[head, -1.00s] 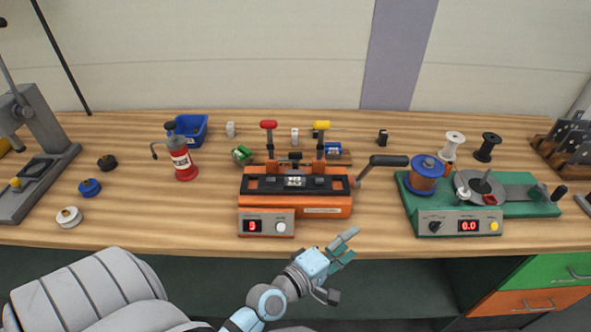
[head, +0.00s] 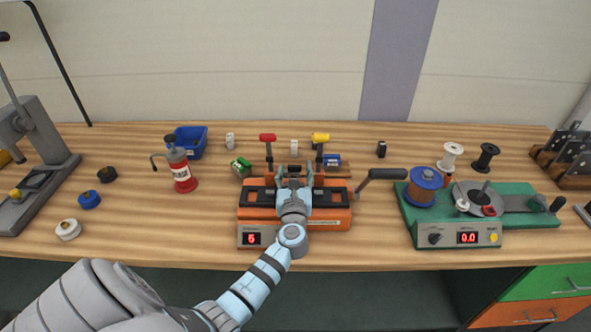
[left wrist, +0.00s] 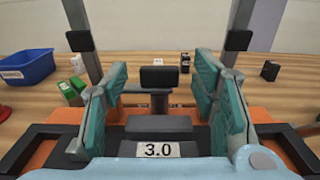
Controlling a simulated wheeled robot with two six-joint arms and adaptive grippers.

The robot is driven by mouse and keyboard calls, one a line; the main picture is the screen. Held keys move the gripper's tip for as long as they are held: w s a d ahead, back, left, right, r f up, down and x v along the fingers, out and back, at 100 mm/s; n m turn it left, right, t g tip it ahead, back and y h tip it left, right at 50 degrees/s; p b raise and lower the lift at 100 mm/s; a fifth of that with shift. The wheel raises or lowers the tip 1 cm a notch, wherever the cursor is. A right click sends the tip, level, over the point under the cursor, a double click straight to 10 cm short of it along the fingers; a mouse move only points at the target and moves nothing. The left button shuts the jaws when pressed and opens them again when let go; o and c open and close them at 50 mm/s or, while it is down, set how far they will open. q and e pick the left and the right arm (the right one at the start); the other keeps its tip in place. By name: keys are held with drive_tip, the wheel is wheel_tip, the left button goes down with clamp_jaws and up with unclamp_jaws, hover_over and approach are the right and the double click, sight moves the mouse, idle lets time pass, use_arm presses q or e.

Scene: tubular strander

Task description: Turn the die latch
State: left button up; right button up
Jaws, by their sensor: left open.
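The orange die machine (head: 335,224) stands near the table's front middle, with a red-handled lever (head: 268,139) and a yellow-handled lever (head: 320,138) behind it. My left gripper (head: 294,172) is over the middle of the machine, covering its centre. In the left wrist view, a black T-shaped piece (left wrist: 158,77), apparently the die latch, stands upright between the open teal fingers. A gap shows on each side of it. A black block with a "3.0" label (left wrist: 158,150) lies nearer the camera. My right gripper is out of view.
A crank handle (head: 388,174) sticks out right of the machine, near a green winder (head: 515,192). A red bottle (head: 182,178) and blue bin (head: 190,141) stand left. A green-white item (head: 240,168) sits close behind the machine.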

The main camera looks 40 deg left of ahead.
use_arm(q)
drive_tip(key=shift+x, duration=0.8)
